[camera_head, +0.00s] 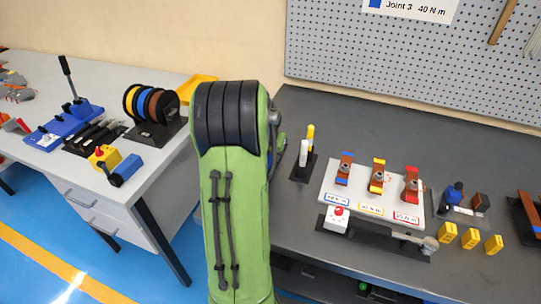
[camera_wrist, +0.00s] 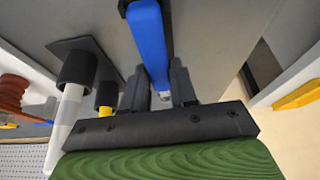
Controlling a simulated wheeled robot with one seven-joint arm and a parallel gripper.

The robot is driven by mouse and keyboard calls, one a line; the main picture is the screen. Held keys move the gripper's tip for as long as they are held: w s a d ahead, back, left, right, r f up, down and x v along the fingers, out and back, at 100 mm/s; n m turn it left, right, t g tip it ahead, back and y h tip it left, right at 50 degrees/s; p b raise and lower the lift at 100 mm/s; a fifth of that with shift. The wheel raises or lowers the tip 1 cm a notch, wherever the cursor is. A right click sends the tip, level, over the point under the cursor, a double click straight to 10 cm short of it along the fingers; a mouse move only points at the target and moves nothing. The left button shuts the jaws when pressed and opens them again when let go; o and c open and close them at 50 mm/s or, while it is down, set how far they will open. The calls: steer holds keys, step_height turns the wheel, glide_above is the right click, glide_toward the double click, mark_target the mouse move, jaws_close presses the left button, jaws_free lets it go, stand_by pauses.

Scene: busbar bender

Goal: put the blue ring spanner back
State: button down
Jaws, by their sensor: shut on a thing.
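The blue ring spanner (camera_wrist: 149,42) shows in the wrist view as a blue bar with a bare metal part near the palm and a dark part at the top edge. My gripper (camera_wrist: 157,84) is shut on it, with one dark finger on each side. The spanner's ring end cannot be made out.
A black stand (camera_head: 302,169) with a white and a yellow upright piece is right of my arm; it also shows in the wrist view (camera_wrist: 87,48). A white board (camera_head: 333,184) with three coloured clamp-like pieces, a grey-handled tool (camera_head: 392,234) and yellow blocks (camera_head: 471,237) lie further right.

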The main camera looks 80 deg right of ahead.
steer(key=shift+f+b, duration=0.3)
steer(key=shift+b, duration=0.05)
steer(key=c, duration=0.9)
jaws_free()
steer(key=shift+r, duration=0.1)
steer(key=shift+r+p, duration=0.25)
steer(key=shift+p, duration=0.1)
steer(key=p+v, duration=0.3)
steer(key=v, duration=0.9)
steer(key=shift+r, duration=0.1)
